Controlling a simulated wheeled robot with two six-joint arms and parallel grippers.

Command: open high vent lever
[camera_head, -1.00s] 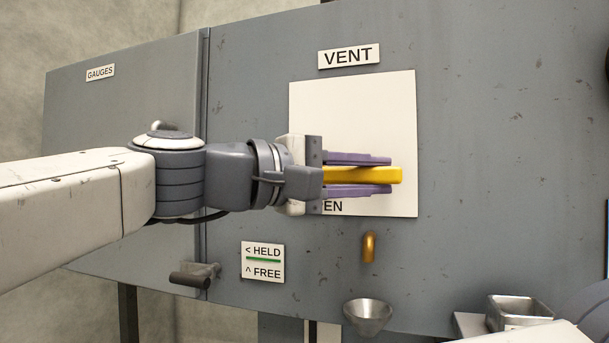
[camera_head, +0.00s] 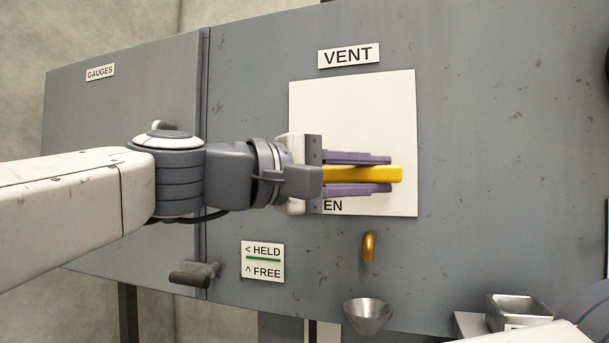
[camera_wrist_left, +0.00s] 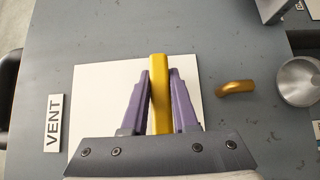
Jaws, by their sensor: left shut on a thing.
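The yellow vent lever (camera_head: 362,174) lies about level in front of the white plate (camera_head: 355,110) under the VENT sign (camera_head: 349,55). My left gripper (camera_head: 390,174) comes in from the left. Its purple fingers lie above and below the lever, and it is shut on it. In the left wrist view the lever (camera_wrist_left: 159,90) runs between the two fingers (camera_wrist_left: 159,80), its end reaching past the fingertips. The gripper hides the lever's left part and some of the lettering on the plate; only "EN" shows. My right gripper is not in view.
A brass spout (camera_head: 369,245) sits below the plate, over a metal funnel (camera_head: 367,315). A HELD/FREE sign (camera_head: 262,262) and a dark handle (camera_head: 194,275) are at lower left. A metal bin (camera_head: 518,311) stands at lower right. The panel right of the plate is clear.

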